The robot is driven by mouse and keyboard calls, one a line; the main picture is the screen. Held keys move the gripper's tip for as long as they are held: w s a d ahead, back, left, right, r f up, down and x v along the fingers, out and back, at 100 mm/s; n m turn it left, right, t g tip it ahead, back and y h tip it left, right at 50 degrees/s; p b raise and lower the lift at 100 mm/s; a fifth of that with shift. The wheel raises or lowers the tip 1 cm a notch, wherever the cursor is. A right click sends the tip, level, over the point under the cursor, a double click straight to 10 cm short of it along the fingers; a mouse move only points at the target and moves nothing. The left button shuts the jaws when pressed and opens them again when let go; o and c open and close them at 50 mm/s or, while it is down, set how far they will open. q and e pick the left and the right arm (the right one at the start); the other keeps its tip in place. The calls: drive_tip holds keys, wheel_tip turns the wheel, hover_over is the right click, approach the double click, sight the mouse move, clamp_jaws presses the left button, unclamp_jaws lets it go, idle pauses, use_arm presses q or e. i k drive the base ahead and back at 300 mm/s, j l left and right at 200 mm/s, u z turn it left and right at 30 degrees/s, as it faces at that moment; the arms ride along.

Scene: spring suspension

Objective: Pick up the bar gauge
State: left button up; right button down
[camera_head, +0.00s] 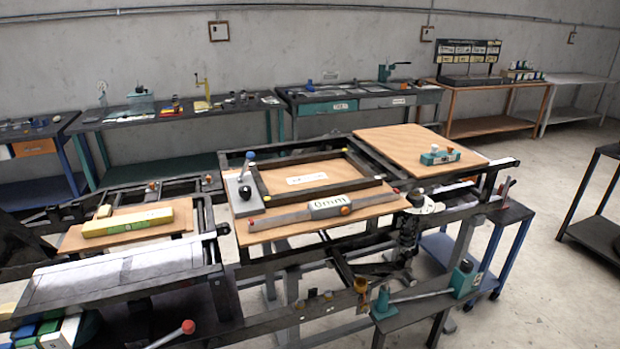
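What looks like the bar gauge (290,217) is a long thin grey bar with a grey block labelled "0mm" and an orange knob near its middle. It lies along the front edge of the middle wooden board, slanting up to the right, with small reddish tips at its ends. Nothing holds it. Neither of my grippers can be made out in the head view.
A dark rectangular frame (373,165) and a grey plate with ball-ended levers (243,193) lie just behind the bar. A yellow box (128,222) is on the left board, a teal tool (440,156) on the right board. A red-knobbed lever (187,327) sticks up in front.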

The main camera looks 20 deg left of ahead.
sight(320, 209)
drive_tip(key=u, duration=0.65)
drive_tip(key=i+l+u, duration=0.1)
drive_tip(key=u, duration=0.35)
drive_tip(key=l+u, duration=0.3)
drive_tip(key=u, duration=0.15)
drive_tip(key=l+u, duration=0.25)
drive_tip(key=u, duration=0.2)
drive_tip(key=l+u, duration=0.25)
drive_tip(key=l, duration=0.3)
drive_tip(key=k+l+u, duration=0.2)
drive_tip(key=l, duration=0.3)
drive_tip(key=i, duration=0.1)
